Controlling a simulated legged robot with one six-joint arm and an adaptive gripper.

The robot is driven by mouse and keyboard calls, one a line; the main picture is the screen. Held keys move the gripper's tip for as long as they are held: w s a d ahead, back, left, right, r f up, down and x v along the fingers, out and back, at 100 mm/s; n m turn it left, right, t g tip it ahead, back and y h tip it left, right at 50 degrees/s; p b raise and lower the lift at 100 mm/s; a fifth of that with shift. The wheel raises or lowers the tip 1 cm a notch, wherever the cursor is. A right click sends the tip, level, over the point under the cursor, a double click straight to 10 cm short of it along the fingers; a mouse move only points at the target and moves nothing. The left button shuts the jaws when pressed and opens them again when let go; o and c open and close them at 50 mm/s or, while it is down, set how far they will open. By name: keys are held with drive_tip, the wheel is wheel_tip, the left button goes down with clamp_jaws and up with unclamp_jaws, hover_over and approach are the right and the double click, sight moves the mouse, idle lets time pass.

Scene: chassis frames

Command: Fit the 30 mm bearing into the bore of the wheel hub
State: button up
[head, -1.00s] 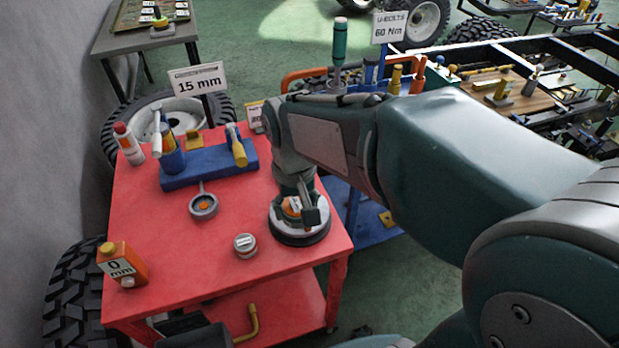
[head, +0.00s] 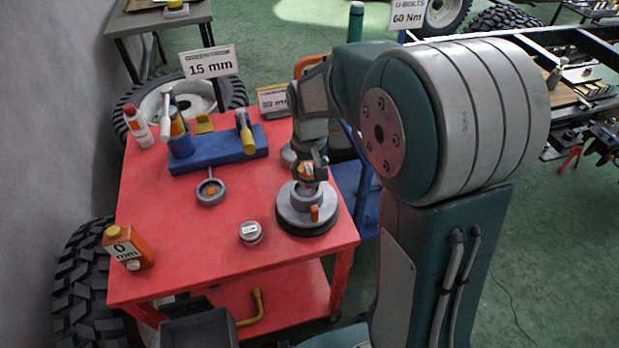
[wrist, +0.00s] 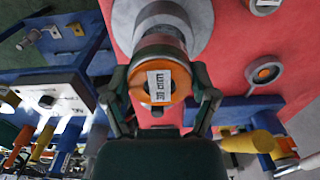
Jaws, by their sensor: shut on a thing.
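The wheel hub (head: 283,217) is a wide grey disc on a dark base at the table's front right, with a raised grey collar and an orange tab. My gripper (head: 312,176) is just above the collar in the head view. In the wrist view, my gripper (wrist: 160,100) has its two fingers on either side of an orange round part with a white, number-marked label, seemingly the bearing (wrist: 175,94). The hub (wrist: 190,45) lies beyond it, and the bearing overlaps its collar. I cannot tell whether they touch. The bore is hidden.
On the red table (head: 170,220) stand a small round tin (head: 250,233), a ring-ended tool (head: 211,190), an orange bottle (head: 135,248), a blue tool block (head: 220,153) and a spray can (head: 138,126). Signs stand at the back. The front left surface is mostly clear.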

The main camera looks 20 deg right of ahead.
drive_tip(key=shift+w+a+f, duration=0.5)
drive_tip(key=shift+f, duration=0.05)
drive_tip(key=shift+w+f, duration=0.2)
drive_tip(key=shift+f, duration=0.1)
drive_tip(key=f, duration=0.3)
drive_tip(key=shift+d, duration=0.5)
drive_tip(key=shift+a+f, duration=0.25)
drive_tip(key=shift+a, duration=0.05)
drive_tip(key=o, duration=1.2)
drive_tip(key=shift+a, duration=0.1)
drive_tip(key=shift+d, duration=0.25)
